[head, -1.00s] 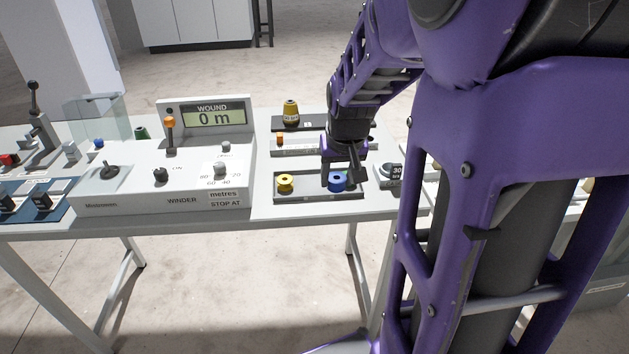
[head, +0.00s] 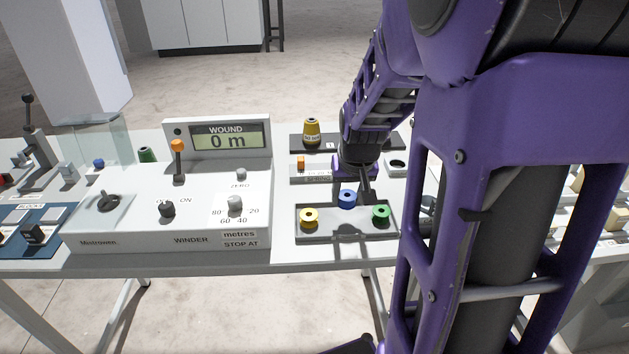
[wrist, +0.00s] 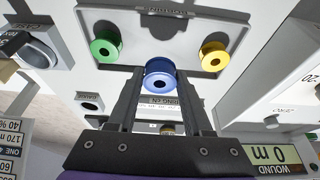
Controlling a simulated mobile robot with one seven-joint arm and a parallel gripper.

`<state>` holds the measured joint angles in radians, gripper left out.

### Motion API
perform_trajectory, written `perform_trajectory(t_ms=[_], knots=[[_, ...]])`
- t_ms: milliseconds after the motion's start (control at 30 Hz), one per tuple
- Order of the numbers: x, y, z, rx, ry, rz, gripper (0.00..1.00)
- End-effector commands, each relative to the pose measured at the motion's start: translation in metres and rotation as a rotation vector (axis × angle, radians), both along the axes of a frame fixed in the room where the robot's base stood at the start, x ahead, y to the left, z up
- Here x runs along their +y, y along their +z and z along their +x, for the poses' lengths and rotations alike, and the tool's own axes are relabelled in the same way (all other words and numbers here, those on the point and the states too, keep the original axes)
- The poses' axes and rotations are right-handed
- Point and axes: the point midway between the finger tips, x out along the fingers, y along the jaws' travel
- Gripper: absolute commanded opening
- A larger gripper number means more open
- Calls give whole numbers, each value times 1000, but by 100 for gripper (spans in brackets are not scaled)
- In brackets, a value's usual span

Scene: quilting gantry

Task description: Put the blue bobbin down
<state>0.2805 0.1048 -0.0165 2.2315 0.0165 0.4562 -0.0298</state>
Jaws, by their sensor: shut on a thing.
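The blue bobbin (head: 347,199) is between my gripper's fingertips (head: 356,188), and the gripper is shut on it. In the wrist view the blue bobbin (wrist: 160,74) sits at the ends of both fingers (wrist: 160,98), its bored end facing the camera. It looks held above the grey tray (head: 345,238), near its rear edge, with a shadow on the tray below. A yellow bobbin (head: 309,217) stands at the tray's left end and a green bobbin (head: 381,215) at its right end. The tray's middle between them holds no bobbin.
The winder box (head: 170,225) with its levers and display stands left of the tray. Behind the tray are a yellow thread cone (head: 312,132) on a dark strip and a small orange piece (head: 301,162). My arm hides the table to the right.

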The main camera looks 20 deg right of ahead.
Motion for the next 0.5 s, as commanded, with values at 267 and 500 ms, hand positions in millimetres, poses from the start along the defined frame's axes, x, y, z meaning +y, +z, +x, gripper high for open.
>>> perform_trajectory(t_ms=[267, 500], knots=[[0, -27, 0, 2, 0, 1, 0], [0, -50, 0, 0, 1, 0, 0]])
